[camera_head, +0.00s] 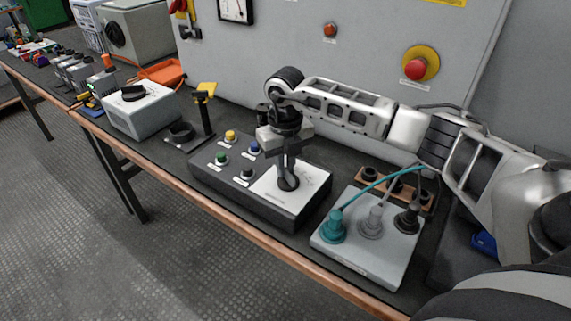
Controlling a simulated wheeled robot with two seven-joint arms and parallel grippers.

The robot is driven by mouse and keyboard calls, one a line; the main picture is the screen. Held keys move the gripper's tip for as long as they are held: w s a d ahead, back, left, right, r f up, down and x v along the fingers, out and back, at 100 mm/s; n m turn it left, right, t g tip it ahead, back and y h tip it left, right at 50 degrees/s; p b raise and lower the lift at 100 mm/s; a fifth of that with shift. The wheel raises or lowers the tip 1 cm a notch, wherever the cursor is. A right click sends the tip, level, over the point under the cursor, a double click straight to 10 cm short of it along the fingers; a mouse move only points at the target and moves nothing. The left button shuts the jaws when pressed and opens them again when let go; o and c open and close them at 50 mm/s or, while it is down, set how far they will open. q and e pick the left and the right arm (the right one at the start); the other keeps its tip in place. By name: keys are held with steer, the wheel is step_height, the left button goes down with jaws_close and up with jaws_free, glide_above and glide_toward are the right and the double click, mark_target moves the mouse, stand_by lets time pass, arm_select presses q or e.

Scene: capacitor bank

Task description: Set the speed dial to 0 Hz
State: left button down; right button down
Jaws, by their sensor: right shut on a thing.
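The speed dial (288,184) is a small dark round knob on a white plate (309,191). The plate is set in the right part of a dark grey control box (236,188). My right gripper (287,172) points down from above, and its fingers are shut on the dial. The fingers hide part of the knob, and its pointer and scale marks are too small to read. My left gripper is not in view.
Green, yellow, blue and black buttons (221,158) sit left of the dial. A light grey box with cabled plugs (372,247) stands close on the right. A yellow-topped black post (206,105) and a grey box (143,108) stand left.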

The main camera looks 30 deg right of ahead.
steer(key=c, duration=1.5)
jaws_free()
step_height(320, 180, up, 16)
